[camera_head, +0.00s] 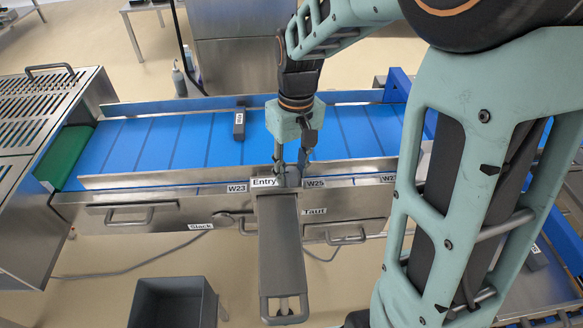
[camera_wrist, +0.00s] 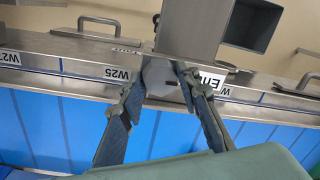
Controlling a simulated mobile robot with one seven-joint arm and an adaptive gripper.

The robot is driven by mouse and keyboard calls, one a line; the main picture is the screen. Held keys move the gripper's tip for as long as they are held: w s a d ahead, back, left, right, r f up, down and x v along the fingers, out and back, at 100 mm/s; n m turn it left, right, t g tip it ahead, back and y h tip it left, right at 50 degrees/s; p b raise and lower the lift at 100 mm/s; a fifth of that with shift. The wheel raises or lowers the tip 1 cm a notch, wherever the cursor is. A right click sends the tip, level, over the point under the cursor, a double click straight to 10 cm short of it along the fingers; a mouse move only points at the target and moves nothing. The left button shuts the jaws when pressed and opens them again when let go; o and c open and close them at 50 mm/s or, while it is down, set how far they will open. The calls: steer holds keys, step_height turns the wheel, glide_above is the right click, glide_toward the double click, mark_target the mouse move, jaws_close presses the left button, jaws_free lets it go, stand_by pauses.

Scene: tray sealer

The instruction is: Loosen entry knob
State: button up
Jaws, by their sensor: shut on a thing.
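The conveyor's front rail carries an "Entry" label (camera_head: 264,182) between the W23 and W25 marks. The entry knob (camera_wrist: 160,78) is a pale grey piece beside that label, partly covered by my fingers. My gripper (camera_head: 291,172) reaches down to it from above, over the blue belt. In the wrist view my gripper (camera_wrist: 158,76) has one finger on each side of the knob and is shut on it. A long grey box (camera_head: 279,235) juts forward from the rail just in front of the knob. The knob's turn angle cannot be told.
The blue belt (camera_head: 185,143) runs behind the rail, with a small dark labelled block (camera_head: 239,125) on it. Drawer handles (camera_head: 132,214) stick out below the rail. "Slack" (camera_head: 200,226) and "Taut" (camera_head: 314,211) labels flank the box. A grey bin (camera_head: 172,285) stands on the floor.

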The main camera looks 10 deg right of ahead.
mark_target(294, 170)
steer(key=shift+n, duration=0.9)
steer(key=o, duration=1.2)
steer(key=shift+c, duration=0.2)
step_height(294, 170, up, 12)
steer(key=shift+w+d, duration=0.2)
steer(key=shift+d, duration=0.05)
